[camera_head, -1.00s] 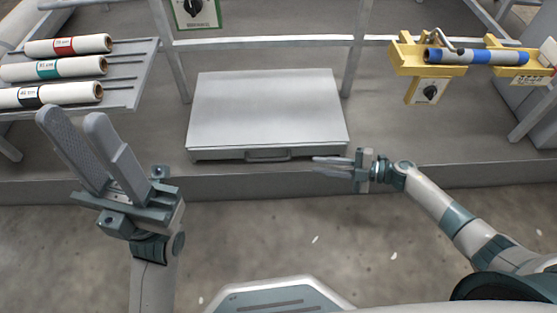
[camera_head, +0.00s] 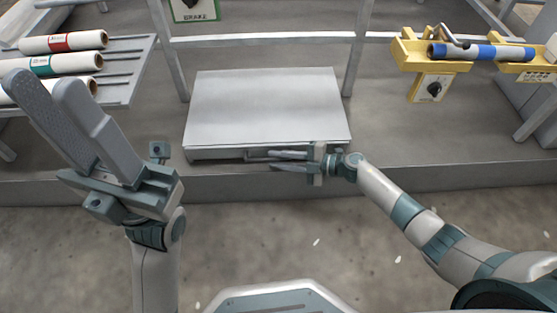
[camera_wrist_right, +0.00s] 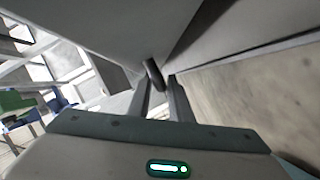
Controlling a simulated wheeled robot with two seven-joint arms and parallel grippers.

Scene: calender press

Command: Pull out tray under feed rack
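The tray appears as a flat light-grey box (camera_head: 265,108) with a front handle, sitting on the dark platform between the frame legs. My right gripper (camera_head: 262,161) is at its front edge, fingers parted and pointing left, largely covering the handle. In the right wrist view the dark handle (camera_wrist_right: 154,76) shows at the tips of the parted fingers (camera_wrist_right: 162,85). I cannot tell whether they touch it. My left gripper (camera_head: 42,82) is open and empty at the left, well away from the tray, in front of the roll rack.
A rack (camera_head: 128,72) with several labelled white rolls stands at the left. A yellow holder (camera_head: 408,56) with a blue-banded roll (camera_head: 487,52) is at the right. Grey frame legs (camera_head: 357,48) flank the tray. The floor (camera_head: 300,235) before the platform is clear.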

